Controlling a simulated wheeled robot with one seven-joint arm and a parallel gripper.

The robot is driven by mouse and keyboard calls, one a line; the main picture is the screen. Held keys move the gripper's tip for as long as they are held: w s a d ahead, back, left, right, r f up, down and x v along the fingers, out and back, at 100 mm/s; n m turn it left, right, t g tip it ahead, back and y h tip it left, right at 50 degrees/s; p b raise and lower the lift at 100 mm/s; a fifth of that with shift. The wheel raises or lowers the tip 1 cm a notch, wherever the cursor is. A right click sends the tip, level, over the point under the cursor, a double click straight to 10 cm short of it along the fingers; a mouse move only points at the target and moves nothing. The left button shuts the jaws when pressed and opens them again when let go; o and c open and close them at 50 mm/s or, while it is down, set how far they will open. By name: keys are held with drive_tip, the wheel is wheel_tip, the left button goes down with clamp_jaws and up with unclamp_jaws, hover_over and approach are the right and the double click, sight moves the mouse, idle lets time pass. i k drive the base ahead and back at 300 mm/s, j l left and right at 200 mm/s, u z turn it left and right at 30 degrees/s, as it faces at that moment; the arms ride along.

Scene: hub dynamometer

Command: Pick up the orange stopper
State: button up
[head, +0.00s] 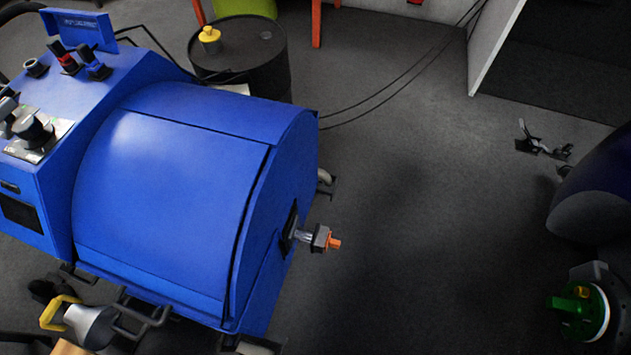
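A small orange piece (334,243), which looks like the orange stopper, sits at the outer end of a short metal fitting (318,238). The fitting sticks out from the right end face of the large blue machine (165,190). The orange piece points to the right and stands clear above the floor. Nothing is touching it from the right. I cannot make out my gripper in the head view.
A dark drum (240,60) with a yellow-capped item (209,36) stands behind the machine. A small metal and black object (543,142) lies on the floor at right. A white and green round device (588,312) is at the lower right. The floor (420,220) right of the stopper is clear.

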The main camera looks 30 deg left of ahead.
sight(330, 242)
drive_tip(key=u, duration=0.9)
